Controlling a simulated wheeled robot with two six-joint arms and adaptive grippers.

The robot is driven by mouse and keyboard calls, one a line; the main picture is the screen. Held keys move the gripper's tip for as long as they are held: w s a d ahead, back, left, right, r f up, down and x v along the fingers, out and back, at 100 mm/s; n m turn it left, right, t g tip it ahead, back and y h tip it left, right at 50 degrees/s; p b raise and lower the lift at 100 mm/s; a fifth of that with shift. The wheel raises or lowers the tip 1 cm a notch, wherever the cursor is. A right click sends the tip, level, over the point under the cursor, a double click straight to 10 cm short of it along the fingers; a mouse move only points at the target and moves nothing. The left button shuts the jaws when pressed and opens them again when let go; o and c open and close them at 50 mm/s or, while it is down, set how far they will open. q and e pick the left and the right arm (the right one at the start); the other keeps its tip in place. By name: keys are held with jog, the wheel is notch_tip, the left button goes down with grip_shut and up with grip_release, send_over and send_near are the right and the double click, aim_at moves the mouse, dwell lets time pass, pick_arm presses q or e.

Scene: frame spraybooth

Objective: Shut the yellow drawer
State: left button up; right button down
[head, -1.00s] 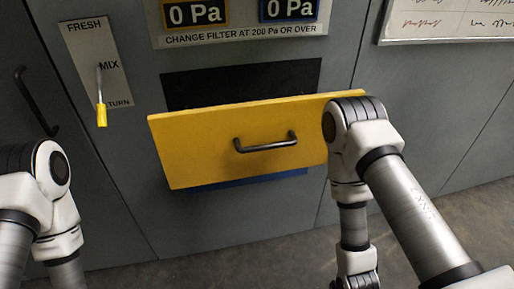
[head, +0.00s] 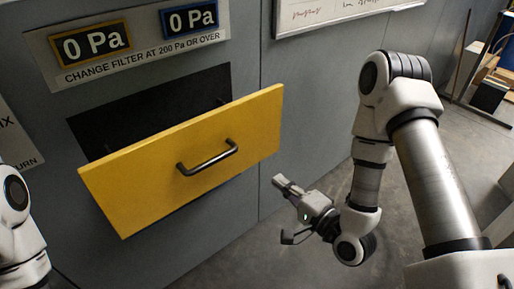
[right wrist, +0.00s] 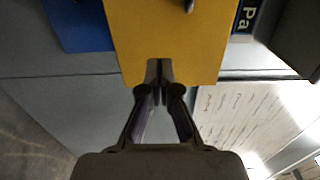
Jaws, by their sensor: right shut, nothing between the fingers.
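The yellow drawer (head: 190,150) stands out from the grey cabinet, with a dark opening behind its front. Its dark bar handle (head: 207,158) is on the front. My right gripper (head: 280,183) is just right of and below the drawer's right end in the head view, and looks empty. In the right wrist view, the closed fingertips (right wrist: 158,72) lie over the edge of the yellow front (right wrist: 165,35); I cannot tell whether they touch it. Only part of my left arm shows at the left edge; its gripper is out of view.
Two gauges reading 0 Pa (head: 90,42) sit above the drawer. A blue surface (right wrist: 80,25) lies beside the yellow front in the right wrist view. A whiteboard (head: 325,12) hangs at the top. Clear floor lies to the right, with boards and boxes (head: 488,95) at far right.

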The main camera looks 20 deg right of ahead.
send_near(241, 145)
jog(key=p+x, duration=0.1)
jog(key=x, duration=0.5)
jog(key=shift+w+r, duration=0.15)
jog(key=shift+w, duration=0.05)
jog(key=shift+w+a, duration=0.2)
jog(key=shift+w, duration=0.2)
